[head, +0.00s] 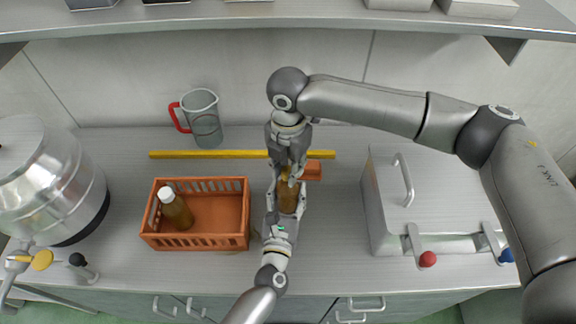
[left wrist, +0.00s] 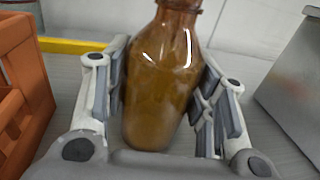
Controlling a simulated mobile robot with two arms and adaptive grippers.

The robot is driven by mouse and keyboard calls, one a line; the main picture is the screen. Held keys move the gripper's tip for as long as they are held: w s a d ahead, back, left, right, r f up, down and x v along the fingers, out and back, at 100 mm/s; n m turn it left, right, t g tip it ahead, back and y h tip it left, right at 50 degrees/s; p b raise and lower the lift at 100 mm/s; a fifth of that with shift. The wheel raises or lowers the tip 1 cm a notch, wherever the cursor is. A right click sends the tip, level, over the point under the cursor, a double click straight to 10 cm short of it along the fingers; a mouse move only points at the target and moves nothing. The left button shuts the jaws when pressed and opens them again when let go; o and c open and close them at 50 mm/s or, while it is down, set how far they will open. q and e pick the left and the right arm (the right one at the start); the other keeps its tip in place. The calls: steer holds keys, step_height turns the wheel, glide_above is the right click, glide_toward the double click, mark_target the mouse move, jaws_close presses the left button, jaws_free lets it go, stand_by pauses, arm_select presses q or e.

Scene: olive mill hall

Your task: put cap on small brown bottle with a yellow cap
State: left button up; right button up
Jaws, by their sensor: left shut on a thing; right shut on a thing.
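The small brown bottle (head: 288,197) stands upright on the counter, right of the orange crate. My left gripper (head: 285,204) is shut around its body from the front. In the left wrist view the brown bottle (left wrist: 160,85) sits between both fingers, its neck cut off by the top edge. My right gripper (head: 289,170) comes down from above, shut at the bottle's neck. Its fingers hide what they hold, which I take to be the cap; I see no yellow on it. I cannot tell whether the cap touches the bottle's mouth.
An orange crate (head: 195,243) holds a white-capped bottle (head: 176,210). A yellow bar (head: 205,155) and an orange block (head: 314,171) lie behind. A red-handled jug (head: 204,120) stands at the back. A steel vessel (head: 45,185) is left, a metal box (head: 385,205) right.

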steer(key=shift+f, duration=0.55)
